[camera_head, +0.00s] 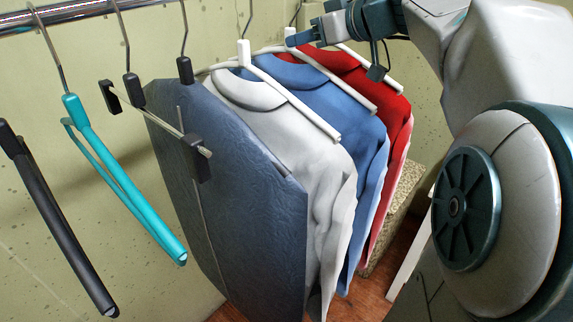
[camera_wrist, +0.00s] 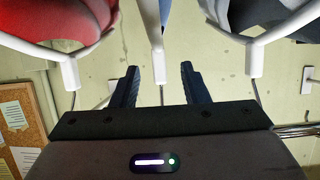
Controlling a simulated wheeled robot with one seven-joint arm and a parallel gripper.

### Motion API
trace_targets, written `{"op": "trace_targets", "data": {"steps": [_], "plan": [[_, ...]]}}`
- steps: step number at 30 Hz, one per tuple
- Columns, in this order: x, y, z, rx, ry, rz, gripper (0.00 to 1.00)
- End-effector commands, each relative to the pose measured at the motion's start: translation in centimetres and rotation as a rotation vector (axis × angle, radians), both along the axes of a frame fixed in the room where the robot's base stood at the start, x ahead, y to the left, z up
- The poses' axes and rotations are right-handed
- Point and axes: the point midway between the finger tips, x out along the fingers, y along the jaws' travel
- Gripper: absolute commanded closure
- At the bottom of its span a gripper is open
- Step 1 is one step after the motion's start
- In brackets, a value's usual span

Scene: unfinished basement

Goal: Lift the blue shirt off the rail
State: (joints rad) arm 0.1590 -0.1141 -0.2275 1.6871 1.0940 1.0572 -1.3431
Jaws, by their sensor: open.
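The blue shirt (camera_head: 300,85) hangs on a white hanger between the white shirt (camera_head: 255,95) and the red shirt (camera_head: 350,72). My gripper (camera_head: 292,38) is at the top of the blue shirt's hanger, by its neck. In the wrist view my gripper (camera_wrist: 158,67) is open and empty. The white neck of the middle hanger (camera_wrist: 158,66) appears between its two fingers, apart from both; a strip of the blue shirt (camera_wrist: 165,12) shows above it. The red shirt (camera_wrist: 65,18) is to the left and the white shirt (camera_wrist: 296,30) to the right. The hook tops are hidden.
A metal rail (camera_head: 60,14) runs along the top left. A black hanger (camera_head: 60,225), a teal hanger (camera_head: 120,185) and a clip hanger with a dark blue-grey garment (camera_head: 235,205) hang left of the shirts. A cork board (camera_wrist: 22,112) is on the wall.

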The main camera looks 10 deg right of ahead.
Motion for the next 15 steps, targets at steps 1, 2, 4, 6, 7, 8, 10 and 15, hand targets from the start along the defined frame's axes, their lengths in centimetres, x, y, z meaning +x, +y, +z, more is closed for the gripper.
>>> {"op": "trace_targets", "data": {"steps": [1,2,4,6,7,8,10,15], "plan": [[0.6,0.5,0.0,0.000,0.004,0.003,0.59],[1.0,0.7,-0.1,0.000,0.004,0.003,0.59],[1.9,1.3,-0.3,0.002,0.004,0.003,0.59],[2.6,1.9,-0.8,0.001,0.004,0.003,0.59],[2.9,2.0,-1.0,0.001,0.004,0.002,0.59],[3.1,2.1,-1.1,0.000,0.003,0.001,0.59],[3.5,2.4,-1.3,0.000,0.002,0.001,0.59],[3.6,2.4,-1.5,0.001,0.001,0.000,0.59]]}}
